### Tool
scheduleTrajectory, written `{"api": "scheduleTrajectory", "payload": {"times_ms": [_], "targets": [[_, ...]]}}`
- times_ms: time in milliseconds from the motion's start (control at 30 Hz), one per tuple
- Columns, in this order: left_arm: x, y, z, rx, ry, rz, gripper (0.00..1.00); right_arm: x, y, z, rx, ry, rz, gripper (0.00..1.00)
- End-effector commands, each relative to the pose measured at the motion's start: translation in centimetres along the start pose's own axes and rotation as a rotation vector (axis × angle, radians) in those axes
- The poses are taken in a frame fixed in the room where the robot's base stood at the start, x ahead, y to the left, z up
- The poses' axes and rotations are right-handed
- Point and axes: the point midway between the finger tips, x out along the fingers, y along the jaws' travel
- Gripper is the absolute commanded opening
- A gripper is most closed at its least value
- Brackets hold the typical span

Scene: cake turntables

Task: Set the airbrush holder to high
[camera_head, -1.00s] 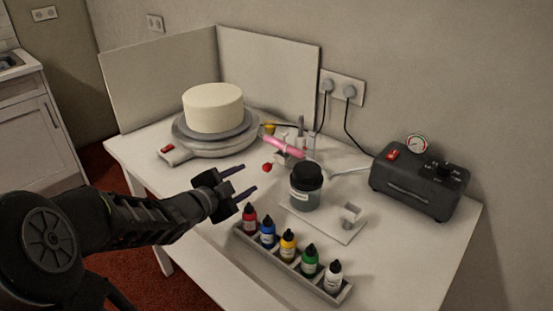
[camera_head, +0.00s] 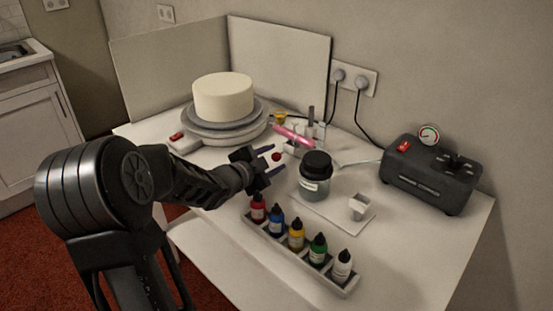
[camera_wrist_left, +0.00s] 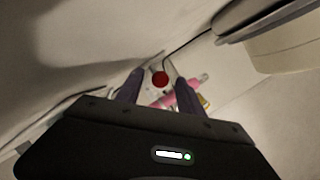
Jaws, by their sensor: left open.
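The airbrush holder (camera_head: 297,149) is a small pale stand at the back of the table, beside the turntable, with upright posts. A pink airbrush (camera_head: 292,135) lies across it, tilted; it also shows in the left wrist view (camera_wrist_left: 181,93). A red knob (camera_head: 276,156) is on the near left side of the holder. My left gripper (camera_head: 277,161) is open and empty, its fingers pointing at the holder. In the left wrist view the red knob (camera_wrist_left: 160,79) appears between the two fingertips; whether they touch it I cannot tell. The holder's lower part is partly hidden.
A white cake (camera_head: 223,97) stands on the turntable (camera_head: 190,128) left of the holder. A dark-lidded jar (camera_head: 315,185) stands close on the right. A rack with several paint bottles (camera_head: 299,255) lies in front. A black compressor (camera_head: 430,180) stands at right.

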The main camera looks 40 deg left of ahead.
Motion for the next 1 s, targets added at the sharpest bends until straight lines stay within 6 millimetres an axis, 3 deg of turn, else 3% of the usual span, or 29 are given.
{"api": "scheduleTrajectory", "payload": {"times_ms": [200,500,1000], "targets": [[2.0,0.0,-0.1,0.0,0.001,0.0,0.45,0.1,0.1,0.0,0.0,0.0,0.0,0.36],[2.2,0.0,-0.1,-0.001,0.001,-0.001,0.44,0.1,0.1,0.0,0.0,0.0,0.0,0.36],[2.1,0.0,0.0,-0.001,0.0,0.0,0.03,0.1,0.1,0.0,0.0,0.0,0.0,0.36]]}}
